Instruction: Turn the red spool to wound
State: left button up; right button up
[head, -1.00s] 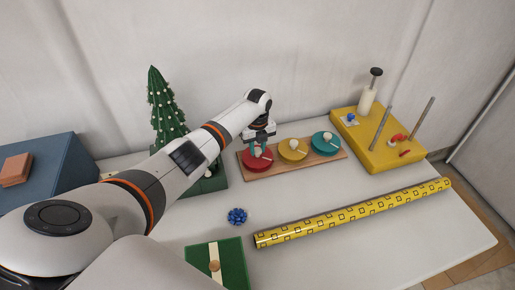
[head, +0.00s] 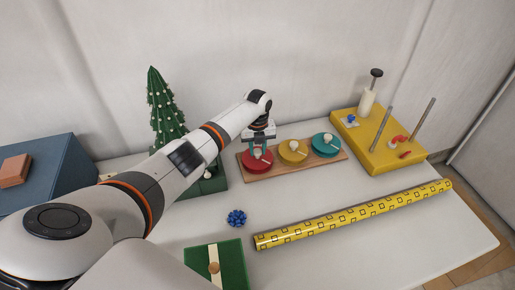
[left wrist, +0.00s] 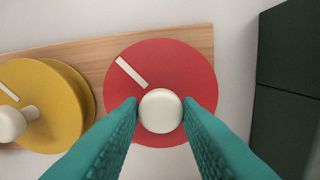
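The red spool (head: 257,161) is a flat red disc with a white line and a white knob, at the left end of a wooden board (head: 290,168). It also shows in the left wrist view (left wrist: 190,75), its white line pointing to the upper left. My left gripper (head: 258,148) is over it, pointing down. In the left wrist view its teal fingers (left wrist: 160,112) stand on both sides of the white knob (left wrist: 161,110) and appear to touch it. My right gripper is not in view.
A yellow spool (head: 292,149) and a teal spool (head: 325,143) share the board. A small tree (head: 166,110) stands left of it. A yellow patterned roll (head: 350,214), a blue bow (head: 237,217) and a green box (head: 230,258) lie in front. A yellow stand (head: 380,150) is at the right.

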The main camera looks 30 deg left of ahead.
aim_at(258, 151)
pick_arm(q)
jog(key=o, duration=0.3)
jog(key=shift+o, duration=0.2)
jog(key=shift+r, duration=0.1)
notch_tip(258, 151, up, 12)
jog(key=b, duration=0.1)
dwell(0.6)
